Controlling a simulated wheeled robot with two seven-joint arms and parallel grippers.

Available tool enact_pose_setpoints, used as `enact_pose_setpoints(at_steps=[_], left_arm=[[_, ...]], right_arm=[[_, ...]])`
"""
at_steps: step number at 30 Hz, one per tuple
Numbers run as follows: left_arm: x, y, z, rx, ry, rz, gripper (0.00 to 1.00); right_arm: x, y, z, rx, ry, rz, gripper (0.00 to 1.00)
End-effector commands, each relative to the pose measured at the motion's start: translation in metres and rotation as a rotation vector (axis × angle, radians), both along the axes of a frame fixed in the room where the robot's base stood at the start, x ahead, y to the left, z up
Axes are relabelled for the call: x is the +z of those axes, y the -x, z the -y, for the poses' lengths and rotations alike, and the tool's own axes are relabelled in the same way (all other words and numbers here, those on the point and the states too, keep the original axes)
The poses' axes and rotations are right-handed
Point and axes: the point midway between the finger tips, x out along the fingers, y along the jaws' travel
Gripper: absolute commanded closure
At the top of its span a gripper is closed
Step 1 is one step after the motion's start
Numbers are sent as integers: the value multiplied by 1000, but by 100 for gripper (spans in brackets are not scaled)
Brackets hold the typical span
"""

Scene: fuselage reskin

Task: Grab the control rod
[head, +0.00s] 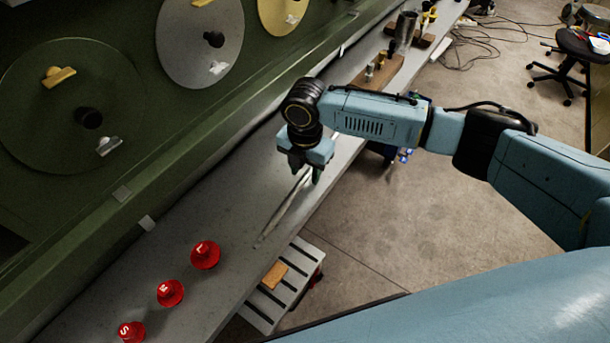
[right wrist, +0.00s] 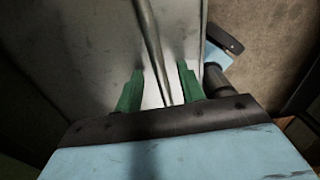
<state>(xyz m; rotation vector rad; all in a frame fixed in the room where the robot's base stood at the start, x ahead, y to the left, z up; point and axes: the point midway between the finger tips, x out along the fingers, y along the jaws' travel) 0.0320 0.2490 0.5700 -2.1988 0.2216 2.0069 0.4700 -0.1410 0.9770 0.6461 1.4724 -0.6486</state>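The control rod (head: 283,211) is a thin, pale metal rod lying along the grey bench top near its outer edge. It also shows in the right wrist view (right wrist: 152,45). My right gripper (head: 305,177) points down over the rod's far part and hides its end in the head view. In the right wrist view its green fingers (right wrist: 160,78) are spread, with the rod running between them and a gap on each side. I cannot tell how high the fingertips are above the bench. My left gripper is in neither view.
Several red knobs with white letters, one of them here (head: 205,255), stand on the near bench (head: 225,225). A wooden block (head: 378,72) with fittings and a metal cup (head: 405,28) stand farther along. The green wall panel (head: 120,160) borders the bench on the left.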

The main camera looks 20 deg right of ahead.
Motion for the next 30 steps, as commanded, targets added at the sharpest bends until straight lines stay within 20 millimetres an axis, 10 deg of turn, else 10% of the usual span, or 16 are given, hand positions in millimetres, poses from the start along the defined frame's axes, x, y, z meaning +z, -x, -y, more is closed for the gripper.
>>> enact_pose_setpoints(at_steps=[8,17,30], left_arm=[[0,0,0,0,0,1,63],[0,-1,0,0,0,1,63],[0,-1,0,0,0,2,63]], right_arm=[[-4,0,0,0,-1,1,61],[-4,0,0,0,-1,1,99],[6,-1,0,1,-2,4,100]])
